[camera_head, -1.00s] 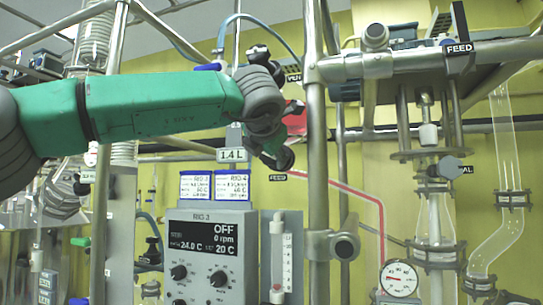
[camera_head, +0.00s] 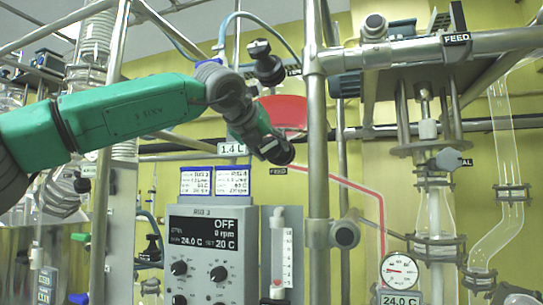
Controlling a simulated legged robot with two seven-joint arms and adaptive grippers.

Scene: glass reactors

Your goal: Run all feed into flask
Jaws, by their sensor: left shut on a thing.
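A red feed vessel (camera_head: 285,112) hangs behind the middle post, partly hidden by my wrist. A red line (camera_head: 345,184) runs from near this tag to the right and then down. My left gripper (camera_head: 281,153) is at the end of the green arm, just above the FEED tag. It is shut on what seems to be the feed valve, which the gripper itself hides. I cannot make out the flask for certain. My right gripper is not in view.
A steel post (camera_head: 317,150) stands close right of my left gripper. A grey control box (camera_head: 207,262) reads OFF and 0 rpm below. A gauge (camera_head: 399,271) and glass columns (camera_head: 437,215) stand at right. Another FEED sign (camera_head: 457,40) is on the upper right bar.

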